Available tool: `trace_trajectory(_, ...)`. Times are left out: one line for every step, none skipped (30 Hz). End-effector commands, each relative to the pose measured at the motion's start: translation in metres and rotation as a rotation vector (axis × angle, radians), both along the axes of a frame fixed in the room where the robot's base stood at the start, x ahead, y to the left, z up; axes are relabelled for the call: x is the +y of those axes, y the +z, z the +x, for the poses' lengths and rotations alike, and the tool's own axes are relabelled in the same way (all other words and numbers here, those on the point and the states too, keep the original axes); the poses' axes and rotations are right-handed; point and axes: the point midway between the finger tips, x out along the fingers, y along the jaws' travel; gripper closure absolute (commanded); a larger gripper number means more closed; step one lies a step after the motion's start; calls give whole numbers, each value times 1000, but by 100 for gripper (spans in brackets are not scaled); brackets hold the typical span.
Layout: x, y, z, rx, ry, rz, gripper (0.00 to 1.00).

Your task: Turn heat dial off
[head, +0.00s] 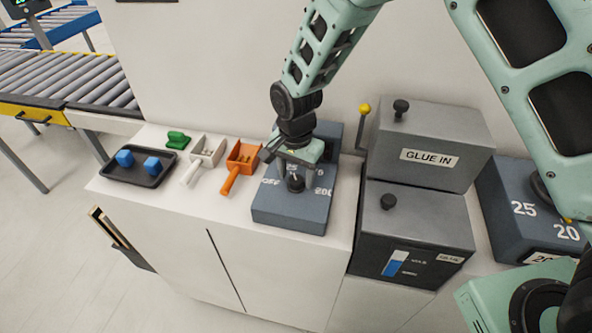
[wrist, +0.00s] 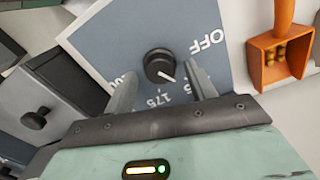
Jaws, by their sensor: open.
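The heat dial is a round black knob (wrist: 159,66) with a white pointer line, on a blue-grey panel (wrist: 150,22) marked OFF, 175 and 200. In the wrist view the pointer aims toward the 175 side, away from OFF. In the head view the panel (head: 290,217) sits on the white cabinet, and the knob (head: 295,184) shows under my gripper. My gripper (head: 297,177) is over the panel, pointing down. In the wrist view its fingers (wrist: 163,92) are apart, one to each side below the knob; I cannot tell whether they touch it.
Right of the panel stand a grey GLUE IN box (head: 430,145) and a yellow-tipped lever (head: 364,109).

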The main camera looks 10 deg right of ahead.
Motion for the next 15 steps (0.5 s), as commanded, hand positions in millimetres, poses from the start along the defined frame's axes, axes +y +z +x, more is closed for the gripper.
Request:
trace_trajectory(0,-3,0,0,0,0,44)
trace_trajectory(0,-5,0,0,0,0,44)
trace_trajectory(0,-7,0,0,0,0,44)
trace_trajectory(0,-8,0,0,0,0,44)
trace_trajectory(0,-8,0,-1,0,1,44)
trace_trajectory(0,-9,0,-1,0,1,44)
trace_trajectory(0,-9,0,-1,0,1,44)
trace_trajectory(0,-9,0,-1,0,1,44)
trace_trajectory(0,-9,0,-1,0,1,44)
trace_trajectory(0,-9,0,-1,0,1,44)
trace_trajectory(0,-9,0,-1,0,1,44)
trace_trajectory(0,-9,0,-1,0,1,44)
trace_trajectory(0,-9,0,-1,0,1,50)
trace_trajectory(0,-9,0,-1,0,1,58)
trace_trajectory(0,-9,0,-1,0,1,69)
